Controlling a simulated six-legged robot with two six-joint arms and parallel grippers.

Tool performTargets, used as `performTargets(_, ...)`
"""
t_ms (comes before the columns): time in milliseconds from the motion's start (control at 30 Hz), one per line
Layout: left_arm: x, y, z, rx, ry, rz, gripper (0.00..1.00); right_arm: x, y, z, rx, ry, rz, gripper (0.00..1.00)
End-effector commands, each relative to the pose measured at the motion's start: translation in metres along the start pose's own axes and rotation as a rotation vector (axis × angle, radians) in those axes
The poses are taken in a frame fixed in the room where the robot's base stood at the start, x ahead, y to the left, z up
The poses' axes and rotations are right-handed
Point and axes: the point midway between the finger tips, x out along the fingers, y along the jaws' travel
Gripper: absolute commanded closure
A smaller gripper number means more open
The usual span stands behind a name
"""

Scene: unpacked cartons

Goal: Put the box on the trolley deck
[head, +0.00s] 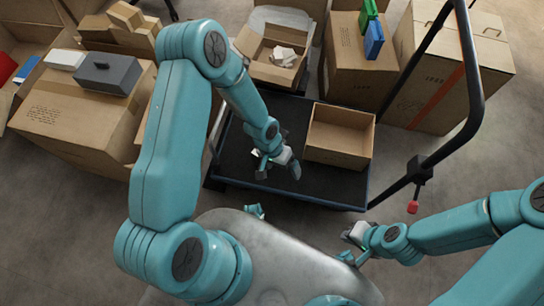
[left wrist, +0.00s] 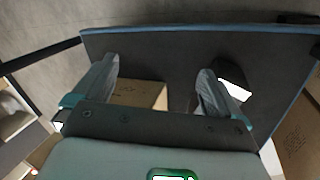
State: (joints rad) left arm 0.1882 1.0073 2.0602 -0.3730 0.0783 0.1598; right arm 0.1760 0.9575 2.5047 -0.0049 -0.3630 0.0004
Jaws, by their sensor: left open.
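An open-topped brown box (head: 340,137) stands on the right part of the black trolley deck (head: 225,165), which has a blue edge. The box looks empty inside. My left gripper (head: 279,171) is open and empty over the deck, just left of the box. In the left wrist view my left gripper's fingers (left wrist: 157,85) are spread over the dark deck (left wrist: 180,50). A tan carton surface (left wrist: 140,94) shows between them, partly hidden by the gripper. My right gripper (head: 354,243) is in front of the deck, apart from the box; its jaw opening is unclear.
The trolley's black handle (head: 470,80) rises on the right, with a red-tipped part (head: 412,207) low on it. Cartons stand behind and on both sides, including one with a grey box (head: 108,73) on top and one with blue and green items (head: 374,37).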

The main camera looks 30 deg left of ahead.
Motion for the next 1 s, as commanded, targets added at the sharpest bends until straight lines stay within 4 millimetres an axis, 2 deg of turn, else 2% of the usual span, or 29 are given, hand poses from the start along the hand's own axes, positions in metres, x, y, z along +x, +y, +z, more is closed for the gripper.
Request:
performTargets(33, 0.0, 0.014, 0.028, -0.042, 0.001, 0.034, 0.01, 0.0, 0.0, 0.0, 0.0, 0.0, 0.0, 1.0)
performTargets(100, -0.003, 0.026, 0.057, -0.098, 0.016, 0.053, 0.01, 0.0, 0.0, 0.0, 0.0, 0.0, 0.0, 1.0)
performTargets(200, -0.009, 0.032, 0.087, -0.159, 0.033, 0.046, 0.01, 0.0, 0.0, 0.0, 0.0, 0.0, 0.0, 1.0)
performTargets(300, -0.014, 0.032, 0.103, -0.189, 0.042, 0.03, 0.01, 0.0, 0.0, 0.0, 0.0, 0.0, 0.0, 1.0)
performTargets(600, -0.015, 0.032, 0.106, -0.196, 0.045, 0.025, 0.01, -0.001, 0.0, 0.0, 0.0, 0.0, 0.0, 1.0)
performTargets(733, -0.026, 0.035, 0.106, -0.196, 0.045, 0.025, 0.01, -0.012, -0.004, 0.0, 0.0, 0.0, 0.0, 1.0)
performTargets(867, -0.058, 0.046, 0.106, -0.196, 0.045, 0.026, 0.01, -0.042, -0.015, 0.001, 0.0, 0.0, 0.0, 1.0)
performTargets(1000, -0.11, 0.063, 0.105, -0.196, 0.045, 0.026, 0.01, -0.094, -0.034, 0.002, 0.0, 0.0, 0.0, 1.0)
